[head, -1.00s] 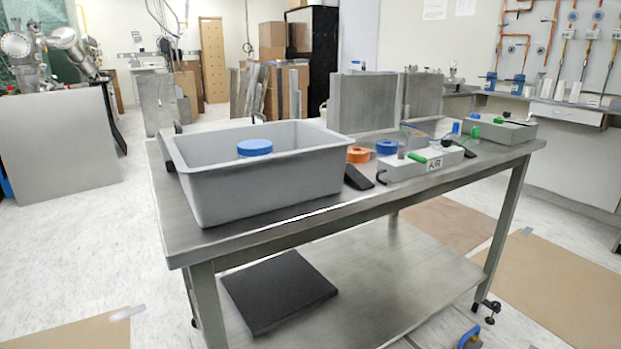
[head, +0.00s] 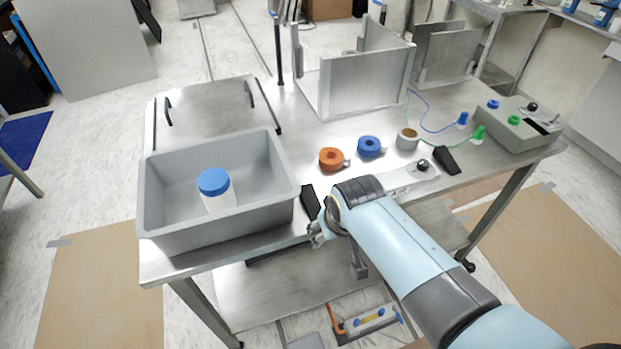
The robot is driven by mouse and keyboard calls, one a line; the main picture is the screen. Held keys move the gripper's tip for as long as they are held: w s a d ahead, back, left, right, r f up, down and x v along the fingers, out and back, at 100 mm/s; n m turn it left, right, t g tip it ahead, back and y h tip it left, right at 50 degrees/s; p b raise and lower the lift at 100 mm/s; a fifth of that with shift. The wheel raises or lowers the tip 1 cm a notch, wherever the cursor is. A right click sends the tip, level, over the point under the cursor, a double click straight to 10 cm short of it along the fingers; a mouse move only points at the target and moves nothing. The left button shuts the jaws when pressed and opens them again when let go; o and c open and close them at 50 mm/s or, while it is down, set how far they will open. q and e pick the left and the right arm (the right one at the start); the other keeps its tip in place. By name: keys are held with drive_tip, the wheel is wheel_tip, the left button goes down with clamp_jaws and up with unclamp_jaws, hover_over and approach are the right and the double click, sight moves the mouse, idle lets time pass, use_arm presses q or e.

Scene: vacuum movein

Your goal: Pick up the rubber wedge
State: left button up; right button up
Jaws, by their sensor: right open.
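A black rubber wedge (head: 309,201) lies on the steel table just right of the grey bin. A second black wedge-shaped piece (head: 447,160) lies farther right, beside the AIR block. My right gripper (head: 314,234) is at the table's front edge, close to the first wedge and just in front of it. It is small in the picture and partly hidden by my arm; it is open, with nothing seen in it. I cannot tell whether it touches the wedge. My left gripper is out of view.
The grey bin (head: 160,232) holds a blue-lidded white jar (head: 214,186). Orange (head: 331,158) and blue (head: 369,146) rolls, a small cup (head: 408,139) and the AIR block (head: 424,178) stand to the right. Upright metal plates (head: 340,88) and a control box (head: 520,120) are farther back.

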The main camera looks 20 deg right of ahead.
sight(307, 191)
drive_tip(key=w+b, duration=0.3)
drive_tip(key=w, duration=0.4)
drive_tip(key=shift+a, duration=0.15)
drive_tip(key=shift+w+r, duration=0.2)
drive_tip(key=shift+w, duration=0.05)
drive_tip(key=shift+w+b, duration=0.4)
drive_tip(key=shift+b, duration=0.35)
drive_tip(key=w+b, duration=0.4)
drive_tip(key=b, duration=0.1)
drive_tip(key=shift+w+a+f, duration=0.1)
drive_tip(key=shift+a+f, duration=0.05)
drive_tip(key=shift+f, duration=0.25)
drive_tip(key=shift+w+f+b, duration=0.1)
drive_tip(key=shift+b, duration=0.25)
drive_tip(key=c, duration=0.9)
